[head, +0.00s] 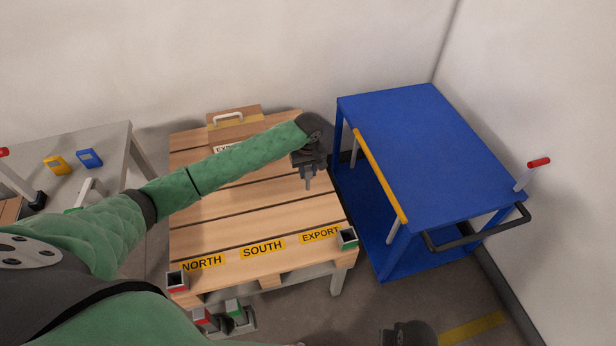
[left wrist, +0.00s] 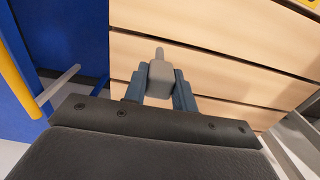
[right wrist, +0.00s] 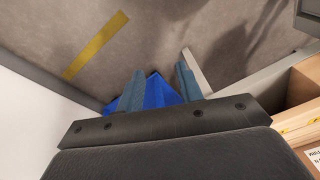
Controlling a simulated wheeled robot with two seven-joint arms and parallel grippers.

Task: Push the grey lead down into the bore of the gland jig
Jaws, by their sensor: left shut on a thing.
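My left gripper (head: 309,168) is over the right part of the slatted wooden top, fingers pointing down. It is shut on a grey lead (head: 308,183). In the left wrist view the lead (left wrist: 160,77) is a grey block with a thin rounded tip that sticks out past the fingers (left wrist: 159,82). Wooden slats show behind the tip, and I cannot tell the gap. I cannot make out the gland jig or its bore in any view. My right gripper (right wrist: 161,76) is open and empty in the right wrist view, above the floor area.
The wooden top (head: 240,205) has NORTH, SOUTH and EXPORT labels, with a red-edged box (head: 177,281) and a green-edged box (head: 347,239) at its front corners. A blue trolley (head: 430,145) stands close on the right. A grey table (head: 110,140) is at left.

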